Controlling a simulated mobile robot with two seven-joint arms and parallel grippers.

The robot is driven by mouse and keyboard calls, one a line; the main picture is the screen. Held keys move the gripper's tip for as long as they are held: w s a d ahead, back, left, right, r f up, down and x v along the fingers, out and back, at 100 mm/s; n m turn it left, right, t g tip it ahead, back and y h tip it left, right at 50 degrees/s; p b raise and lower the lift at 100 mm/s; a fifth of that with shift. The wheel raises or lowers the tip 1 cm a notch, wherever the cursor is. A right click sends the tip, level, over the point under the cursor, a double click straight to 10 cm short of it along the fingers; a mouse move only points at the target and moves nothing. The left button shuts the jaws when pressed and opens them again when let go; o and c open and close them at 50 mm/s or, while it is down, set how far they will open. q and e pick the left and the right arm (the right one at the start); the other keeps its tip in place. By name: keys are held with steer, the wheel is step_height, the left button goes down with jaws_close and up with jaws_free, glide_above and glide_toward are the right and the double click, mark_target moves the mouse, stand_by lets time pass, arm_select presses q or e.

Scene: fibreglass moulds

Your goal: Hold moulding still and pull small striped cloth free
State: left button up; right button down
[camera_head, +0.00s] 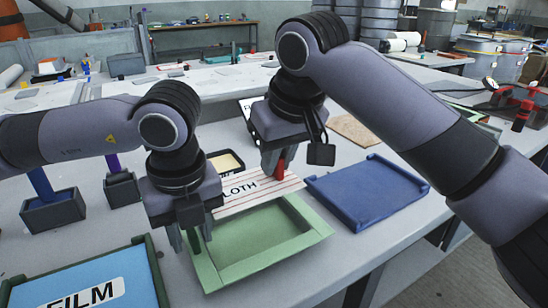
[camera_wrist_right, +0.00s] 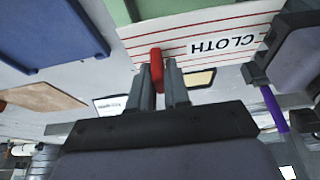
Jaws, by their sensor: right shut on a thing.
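The small striped cloth (camera_head: 262,193), white with red stripes and the word CLOTH, lies at the far side of the green moulding (camera_head: 245,266), a shallow frame. The cloth also shows in the right wrist view (camera_wrist_right: 190,38), with a corner of the moulding (camera_wrist_right: 150,8) beyond it. My right gripper (camera_head: 279,165) is shut on a red tab (camera_wrist_right: 156,66) at the cloth's edge. Whether the cloth still touches the moulding is unclear. My left gripper (camera_head: 190,238) is at the moulding's left rim, one finger on each side; whether it grips is hidden.
A blue tray (camera_head: 368,192) lies to the right of the moulding. A blue FILM panel in a dark green frame (camera_head: 85,285) is at front left. Dark bins (camera_head: 55,213) stand on the left, and a small yellow-filled tray (camera_head: 226,162) is behind the cloth. A brown sheet (camera_head: 356,130) lies further back.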

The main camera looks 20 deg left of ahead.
arm_select(q)
steer(key=shift+w+d+r, duration=0.1)
steer(key=shift+w+d, duration=0.05)
steer(key=shift+w, duration=0.05)
arm_select(e)
steer(key=shift+s+a, duration=0.4)
arm_select(q)
steer(key=shift+r, duration=0.5)
arm_select(e)
steer(key=c, duration=1.7)
jaws_free()
steer(key=shift+c, duration=0.2)
steer(key=shift+w+d, duration=0.1)
jaws_close()
arm_select(q)
step_height(320, 180, up, 11)
steer(key=s+d, duration=0.1)
